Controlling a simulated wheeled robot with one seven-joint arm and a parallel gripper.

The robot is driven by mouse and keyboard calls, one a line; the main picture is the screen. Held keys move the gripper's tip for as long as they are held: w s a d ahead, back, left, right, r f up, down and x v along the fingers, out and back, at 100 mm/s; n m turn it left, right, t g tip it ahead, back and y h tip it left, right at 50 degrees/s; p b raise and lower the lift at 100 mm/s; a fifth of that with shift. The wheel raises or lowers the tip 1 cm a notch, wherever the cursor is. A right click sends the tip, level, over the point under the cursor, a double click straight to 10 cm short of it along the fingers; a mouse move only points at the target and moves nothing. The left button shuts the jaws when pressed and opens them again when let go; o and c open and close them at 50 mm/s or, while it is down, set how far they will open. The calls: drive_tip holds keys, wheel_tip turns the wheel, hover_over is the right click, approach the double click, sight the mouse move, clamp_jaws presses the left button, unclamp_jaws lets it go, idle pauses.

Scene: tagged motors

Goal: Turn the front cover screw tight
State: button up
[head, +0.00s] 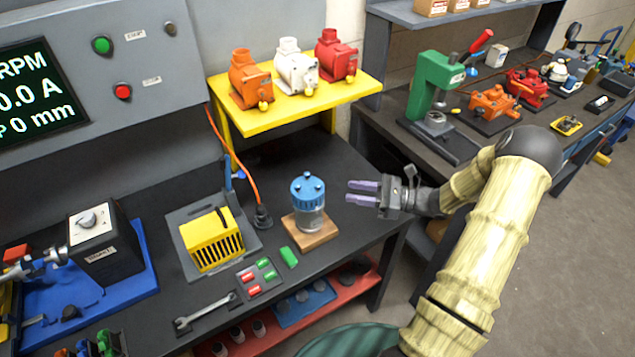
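A small motor with a blue cover (308,189) and a grey lower body (310,219) stands upright on a wooden block (326,234) on the dark bench. A few small dark screw heads show on the cover, one at the left front (295,191). Which one is the front cover screw I cannot tell for certain, nor how tight any of them is. My gripper (350,192) is to the right of the motor, its two purple-grey fingers pointing left towards the cover. The fingers are apart with nothing between them, and they do not touch the motor.
A yellow slotted box (211,240) sits on a grey plate left of the motor, with a dark plug and orange cord (262,215) between. Red and green tags (262,275) and a wrench (205,312) lie in front. A yellow shelf (290,104) holds three motors behind.

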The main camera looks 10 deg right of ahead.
sight(317, 186)
drive_tip(key=p+x, duration=0.3)
drive_tip(key=x, duration=0.7)
drive_tip(key=shift+w+a, duration=0.2)
drive_tip(key=shift+a, duration=0.1)
drive_tip(key=shift+f, duration=0.1)
